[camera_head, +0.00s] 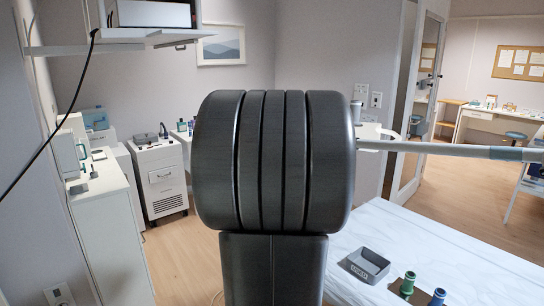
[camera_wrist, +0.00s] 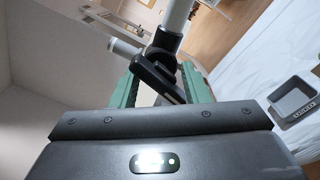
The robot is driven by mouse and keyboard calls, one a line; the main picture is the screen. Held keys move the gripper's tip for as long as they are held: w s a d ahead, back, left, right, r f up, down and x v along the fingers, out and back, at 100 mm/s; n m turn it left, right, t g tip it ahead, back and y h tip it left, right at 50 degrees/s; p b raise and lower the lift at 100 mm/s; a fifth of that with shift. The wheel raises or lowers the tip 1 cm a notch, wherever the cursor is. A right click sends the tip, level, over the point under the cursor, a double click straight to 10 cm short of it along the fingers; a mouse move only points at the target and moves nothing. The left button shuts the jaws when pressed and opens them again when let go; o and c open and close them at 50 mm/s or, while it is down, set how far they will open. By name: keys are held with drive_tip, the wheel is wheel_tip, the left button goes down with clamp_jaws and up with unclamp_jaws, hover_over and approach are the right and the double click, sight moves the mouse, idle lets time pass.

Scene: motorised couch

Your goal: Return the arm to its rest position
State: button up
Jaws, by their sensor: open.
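My gripper (camera_wrist: 162,70) shows in the wrist view with its two green fingers apart. A black lever or clamp (camera_wrist: 158,72) on a pale pole (camera_wrist: 178,14) lies in line with the gap between them. I cannot tell whether the fingers touch it. In the head view my own dark grey arm fills the middle and hides my gripper. A pale rail (camera_head: 440,149) runs from behind the arm to the right edge.
The white-covered couch (camera_head: 450,250) lies at lower right, with a grey tray (camera_head: 363,265), a green bottle (camera_head: 407,286) and a blue bottle (camera_head: 437,298). A white cabinet (camera_head: 105,225) stands left, and a wheeled unit (camera_head: 160,180) behind. A shelf (camera_head: 120,48) hangs upper left.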

drive_tip(key=shift+m, duration=0.3)
drive_tip(key=shift+s+a+f, duration=0.1)
drive_tip(key=shift+s+a, duration=0.05)
drive_tip(key=shift+a, duration=0.1)
drive_tip(key=shift+v, duration=1.1)
drive_tip(key=shift+b, duration=0.3)
